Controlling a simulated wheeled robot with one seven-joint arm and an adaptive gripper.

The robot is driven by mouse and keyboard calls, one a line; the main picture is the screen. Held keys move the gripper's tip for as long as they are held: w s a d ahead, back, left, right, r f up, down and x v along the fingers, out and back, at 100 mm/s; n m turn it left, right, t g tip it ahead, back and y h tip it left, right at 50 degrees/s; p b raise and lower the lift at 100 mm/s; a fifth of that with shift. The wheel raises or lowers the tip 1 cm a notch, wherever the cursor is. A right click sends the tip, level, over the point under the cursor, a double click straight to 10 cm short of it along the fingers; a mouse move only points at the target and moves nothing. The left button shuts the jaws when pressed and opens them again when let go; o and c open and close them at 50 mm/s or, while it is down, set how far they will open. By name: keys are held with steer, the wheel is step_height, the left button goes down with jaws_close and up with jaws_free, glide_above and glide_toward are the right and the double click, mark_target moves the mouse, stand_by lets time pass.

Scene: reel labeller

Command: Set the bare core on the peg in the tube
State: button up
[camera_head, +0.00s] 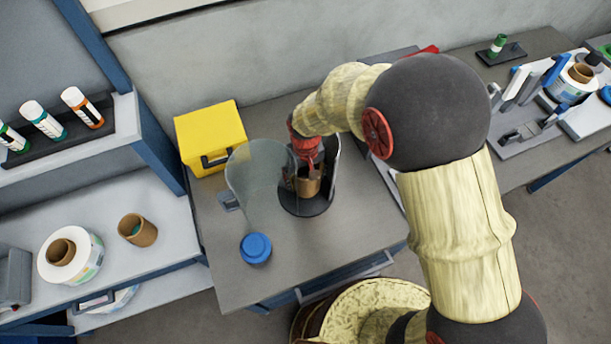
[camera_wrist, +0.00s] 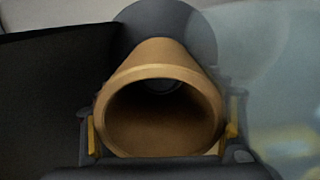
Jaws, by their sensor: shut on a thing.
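My gripper (camera_head: 308,178) is shut on a brown bare core (camera_head: 308,187). The core is over the round dark base (camera_head: 300,208), inside the tube (camera_head: 334,158), whose curved wall shows to the right. A clear curved panel (camera_head: 255,175) stands at the left of the tube. In the wrist view the core (camera_wrist: 165,72) sits between both fingers, and I look into its open end. A dark round surface (camera_wrist: 185,18) lies beyond it. The peg is not clearly seen, and I cannot tell whether the core is around it.
A yellow box (camera_head: 210,135) stands behind and left of the tube. A blue-capped item (camera_head: 255,248) stands in front. Another brown core (camera_head: 138,230) and a label reel (camera_head: 90,265) are on the left bench. The front right of the grey table is clear.

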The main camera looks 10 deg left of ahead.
steer(key=shift+f+b, duration=0.65)
steer(key=shift+f, duration=0.5)
steer(key=o, duration=1.2)
steer(key=shift+o, duration=0.2)
step_height(320, 180, up, 12)
